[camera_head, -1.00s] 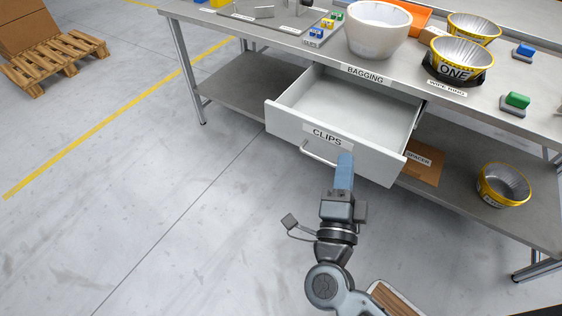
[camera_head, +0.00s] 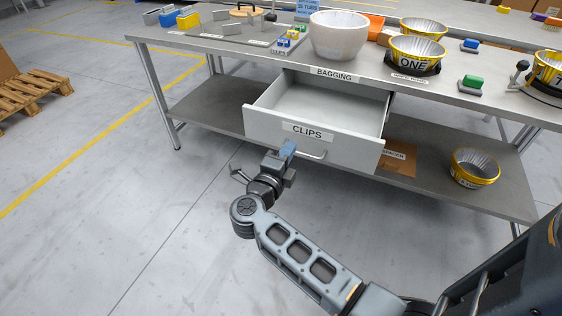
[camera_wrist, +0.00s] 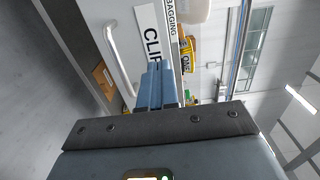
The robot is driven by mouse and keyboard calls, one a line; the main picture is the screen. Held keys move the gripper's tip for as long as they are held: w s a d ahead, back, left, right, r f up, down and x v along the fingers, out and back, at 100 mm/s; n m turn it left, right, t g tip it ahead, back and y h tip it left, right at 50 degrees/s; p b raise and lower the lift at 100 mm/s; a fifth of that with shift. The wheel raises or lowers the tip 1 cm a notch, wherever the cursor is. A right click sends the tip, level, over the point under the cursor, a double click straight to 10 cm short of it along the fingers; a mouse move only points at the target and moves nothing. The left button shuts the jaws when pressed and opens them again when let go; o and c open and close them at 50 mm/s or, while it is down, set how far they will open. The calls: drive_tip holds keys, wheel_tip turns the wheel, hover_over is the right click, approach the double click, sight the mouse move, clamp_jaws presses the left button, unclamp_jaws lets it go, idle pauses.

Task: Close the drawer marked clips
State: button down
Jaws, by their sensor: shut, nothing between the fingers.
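The drawer marked CLIPS (camera_head: 262,126) hangs pulled out under the table's front edge, and its inside looks empty. Its bar handle (camera_head: 312,155) sits below the label on the front panel. My gripper (camera_head: 288,148) is shut and empty, with its blue fingers at the front panel, just left of the handle in the head view. In the wrist view the fingertips (camera_wrist: 160,68) overlap the lower edge of the CLIPS label (camera_wrist: 151,38), with the handle (camera_wrist: 118,58) to the left. I cannot tell whether they touch the panel.
The table (camera_head: 200,50) carries a white bowl (camera_head: 338,38), a bowl marked ONE (camera_head: 416,52), an orange bin and small coloured blocks. The lower shelf (camera_head: 215,104) holds a brown cardboard piece (camera_head: 398,156) and a yellow-rimmed bowl (camera_head: 474,168). The floor in front is clear.

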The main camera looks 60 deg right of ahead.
sight(303, 127)
drive_tip(key=d, duration=0.7)
drive_tip(key=shift+w+d, duration=0.25)
drive_tip(key=shift+d, duration=0.1)
drive_tip(key=shift+d, duration=0.15)
drive_tip(key=shift+d, duration=0.25)
drive_tip(key=d+b, duration=0.1)
drive_tip(key=d, duration=0.8)
drive_tip(key=w+d+b, duration=0.1)
drive_tip(key=d+b, duration=0.1)
drive_tip(key=d, duration=0.7)
drive_tip(key=w+d+b, duration=0.1)
drive_tip(key=d+b, duration=0.1)
drive_tip(key=d, duration=0.8)
drive_tip(key=shift+w+f, duration=0.1)
drive_tip(key=shift+w, duration=0.05)
drive_tip(key=shift+a, duration=0.1)
